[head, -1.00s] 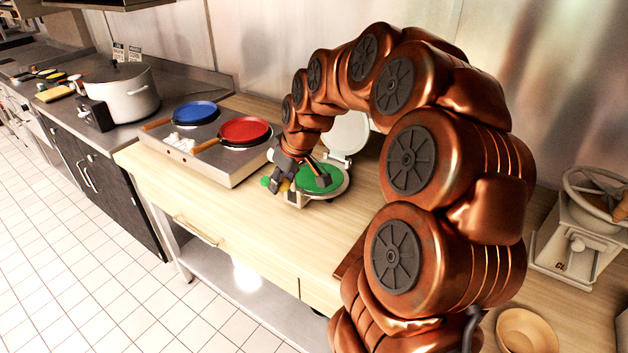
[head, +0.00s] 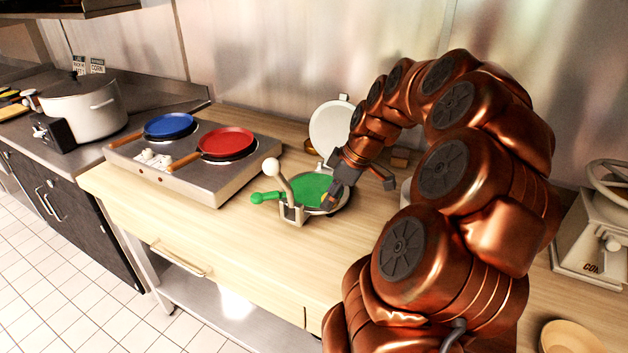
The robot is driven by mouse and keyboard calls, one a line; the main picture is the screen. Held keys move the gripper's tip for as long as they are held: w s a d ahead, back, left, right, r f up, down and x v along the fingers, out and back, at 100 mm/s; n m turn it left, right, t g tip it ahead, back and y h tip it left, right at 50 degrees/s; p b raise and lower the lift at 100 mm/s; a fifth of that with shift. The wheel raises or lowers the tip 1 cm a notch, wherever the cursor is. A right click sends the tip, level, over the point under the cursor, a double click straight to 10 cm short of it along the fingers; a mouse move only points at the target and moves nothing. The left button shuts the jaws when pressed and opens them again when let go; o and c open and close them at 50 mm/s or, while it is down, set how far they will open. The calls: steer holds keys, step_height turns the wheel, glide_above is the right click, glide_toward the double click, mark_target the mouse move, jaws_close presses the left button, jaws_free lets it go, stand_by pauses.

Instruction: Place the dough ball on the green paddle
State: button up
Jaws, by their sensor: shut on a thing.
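The green paddle (head: 306,187) is a flat round disc with a knobbed green handle (head: 266,197) pointing left. It lies on a small pale press with a raised white lid (head: 331,126) and a lever with a cream knob. My gripper (head: 333,196) is low at the paddle's right edge, tilted down. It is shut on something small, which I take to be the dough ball. Only a yellowish speck shows at its dark fingertips, so the dough ball's outline cannot be made out. I cannot tell whether it touches the paddle.
A steel double burner (head: 200,182) holds a blue pan (head: 168,125) and a red pan (head: 226,142) to the left. A large pot (head: 84,108) stands farther left. A cream machine (head: 594,235) is at right. Bare wood lies before the press.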

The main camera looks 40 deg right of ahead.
steer(key=p, duration=0.5)
glide_above(313, 187)
steer(key=shift+s+d+f, duration=0.2)
steer(key=shift+s+f, duration=0.25)
steer(key=shift+f, duration=0.2)
step_height(313, 187, down, 3)
steer(key=shift+r+p, duration=0.15)
steer(key=shift+p, duration=0.7)
steer(key=shift+f, duration=0.35)
steer(key=shift+f+b, duration=0.25)
steer(key=shift+b, duration=0.1)
steer(key=o, duration=1.1)
steer(key=shift+r, duration=0.1)
steer(key=shift+r+p, duration=0.15)
steer(key=shift+p, duration=0.2)
steer(key=b+v, duration=0.4)
steer(key=v, duration=0.8)
steer(key=shift+s+b, duration=0.1)
steer(key=shift+b, duration=0.3)
